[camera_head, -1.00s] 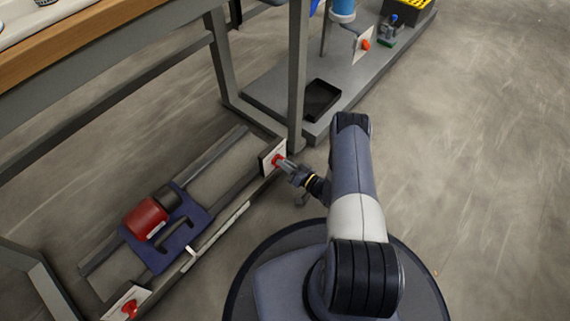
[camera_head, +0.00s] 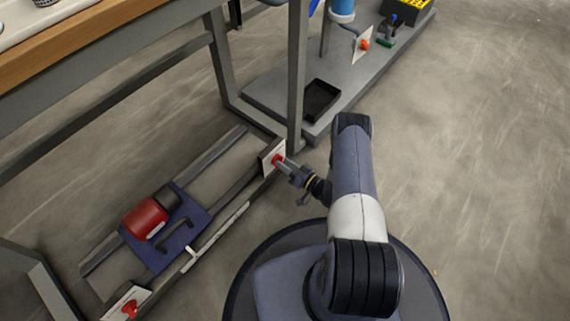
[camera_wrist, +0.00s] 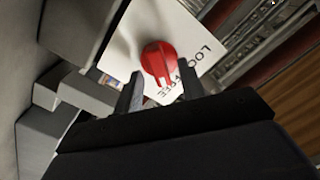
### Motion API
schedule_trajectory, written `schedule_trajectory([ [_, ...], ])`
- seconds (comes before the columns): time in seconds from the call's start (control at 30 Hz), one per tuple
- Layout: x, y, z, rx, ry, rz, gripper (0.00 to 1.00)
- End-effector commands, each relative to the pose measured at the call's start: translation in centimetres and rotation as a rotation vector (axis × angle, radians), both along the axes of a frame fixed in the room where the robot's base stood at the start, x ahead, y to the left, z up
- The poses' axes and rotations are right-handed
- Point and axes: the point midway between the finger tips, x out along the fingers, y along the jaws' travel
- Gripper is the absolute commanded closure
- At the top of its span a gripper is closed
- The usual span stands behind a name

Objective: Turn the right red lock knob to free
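The right red lock knob (camera_head: 277,160) sits on a white plate (camera_head: 266,152) at the right end of the low rail frame. My gripper (camera_head: 287,165) is at the knob. In the wrist view its fingers (camera_wrist: 161,88) are apart, one on each side of the knob's lower part, with gaps beside the ridge.
A blue carriage (camera_head: 170,240) with a red and black cylinder (camera_head: 147,217) and a dark handle lies on the rails. Another red knob (camera_head: 129,309) is at the near left end. A table leg (camera_head: 297,75) stands just behind the right plate. Floor to the right is open.

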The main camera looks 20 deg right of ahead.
Motion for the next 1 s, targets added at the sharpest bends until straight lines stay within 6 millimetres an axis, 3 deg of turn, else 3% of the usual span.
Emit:
schedule_trajectory([
  [0.5, -6.8, -5.0, 0.2, 0.002, 0.002, -0.006, 0.62],
  [0.7, -8.2, -6.0, 0.1, 0.001, 0.001, -0.002, 0.62],
  [1.0, -8.5, -6.1, 0.0, 0.0, 0.001, -0.001, 0.62],
])
